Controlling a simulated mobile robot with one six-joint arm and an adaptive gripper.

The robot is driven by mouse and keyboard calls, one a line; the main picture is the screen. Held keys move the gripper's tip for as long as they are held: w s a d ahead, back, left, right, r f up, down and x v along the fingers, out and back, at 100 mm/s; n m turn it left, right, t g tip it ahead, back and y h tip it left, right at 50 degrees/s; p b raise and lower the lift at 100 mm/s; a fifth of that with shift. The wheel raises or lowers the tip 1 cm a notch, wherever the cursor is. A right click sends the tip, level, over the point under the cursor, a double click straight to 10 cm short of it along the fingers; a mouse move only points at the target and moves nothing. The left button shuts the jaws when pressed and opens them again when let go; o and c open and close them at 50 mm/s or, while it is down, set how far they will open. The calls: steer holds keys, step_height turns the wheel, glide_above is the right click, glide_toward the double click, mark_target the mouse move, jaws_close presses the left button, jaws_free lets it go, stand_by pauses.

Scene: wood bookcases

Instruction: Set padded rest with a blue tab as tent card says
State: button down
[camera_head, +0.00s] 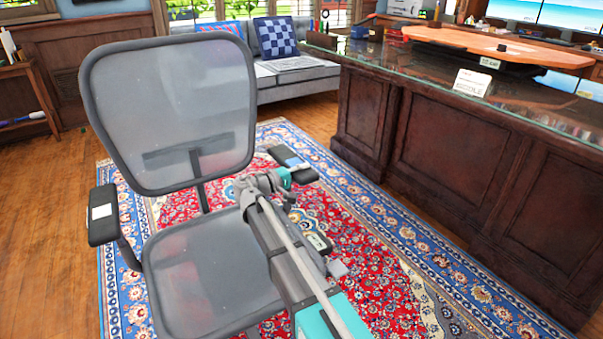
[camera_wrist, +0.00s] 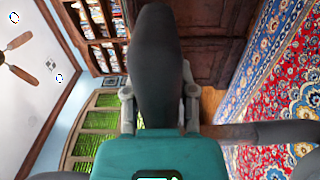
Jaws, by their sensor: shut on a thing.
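A grey mesh office chair (camera_head: 170,110) stands on the rug. Its right armrest, a dark padded rest (camera_head: 305,173), carries a blue tab (camera_head: 293,162) with some white beside it. My gripper (camera_head: 284,181) is shut on this padded rest; in the wrist view the dark pad (camera_wrist: 157,50) sits between the two grey fingers (camera_wrist: 158,94). The left padded rest (camera_head: 104,230) carries a white tab (camera_head: 102,212). A white tent card (camera_head: 472,82) stands on the glass-topped desk; its print is too small to read. My arm hides part of the chair's right side.
A grey sofa (camera_head: 295,82) with a checkered cushion stands behind. The patterned rug (camera_head: 390,235) is clear between chair and desk.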

stand_by(0.3)
steer(key=shift+c, duration=2.1)
jaws_free()
steer(key=shift+s+a, duration=0.15)
steer(key=shift+a, duration=0.05)
steer(key=v, duration=1.1)
steer(key=shift+s+a, duration=0.15)
steer(key=shift+s, duration=0.05)
steer(key=shift+s, duration=0.1)
